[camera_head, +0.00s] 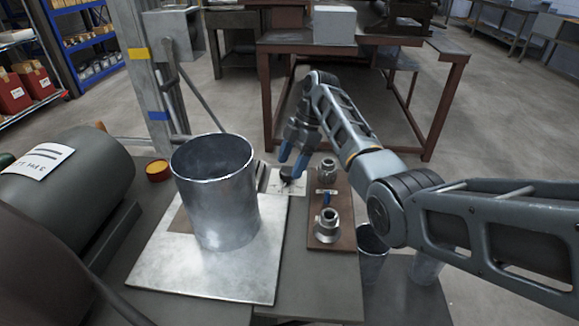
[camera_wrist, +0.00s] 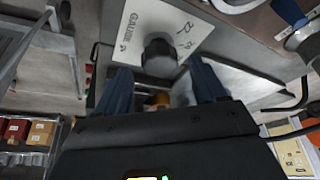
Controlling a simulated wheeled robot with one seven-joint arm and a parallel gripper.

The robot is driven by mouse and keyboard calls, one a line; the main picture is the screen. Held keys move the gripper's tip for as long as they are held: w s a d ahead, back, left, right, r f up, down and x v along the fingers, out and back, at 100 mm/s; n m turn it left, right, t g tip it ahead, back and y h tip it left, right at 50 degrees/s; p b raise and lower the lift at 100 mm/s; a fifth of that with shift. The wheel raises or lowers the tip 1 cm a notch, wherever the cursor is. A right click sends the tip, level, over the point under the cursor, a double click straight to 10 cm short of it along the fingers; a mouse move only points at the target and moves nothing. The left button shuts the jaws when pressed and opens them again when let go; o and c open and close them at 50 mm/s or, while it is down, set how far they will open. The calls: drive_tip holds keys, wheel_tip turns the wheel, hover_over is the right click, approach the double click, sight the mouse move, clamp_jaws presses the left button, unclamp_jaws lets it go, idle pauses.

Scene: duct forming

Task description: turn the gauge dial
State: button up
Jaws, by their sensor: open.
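The gauge dial (camera_head: 291,173) is a small dark knob on a white card (camera_head: 270,184), on the bench right of the metal cylinder. In the wrist view the dark dial (camera_wrist: 160,56) stands on the white card marked "GAUGE" (camera_wrist: 140,25). My gripper (camera_head: 293,158) has blue fingers and points down just above the dial. In the wrist view its two fingers (camera_wrist: 162,85) are apart, with the dial beyond and between them. The gripper is open and empty. Whether a finger touches the dial cannot be told.
An open metal cylinder (camera_head: 217,205) stands on a metal sheet (camera_head: 235,275) close left of the dial. A brown board (camera_head: 323,234) with metal fittings and a blue handle (camera_head: 327,199) lies close right. A dark green drum (camera_head: 75,185) is at left.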

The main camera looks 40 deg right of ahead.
drive_tip(key=v, duration=0.6)
idle(0.5)
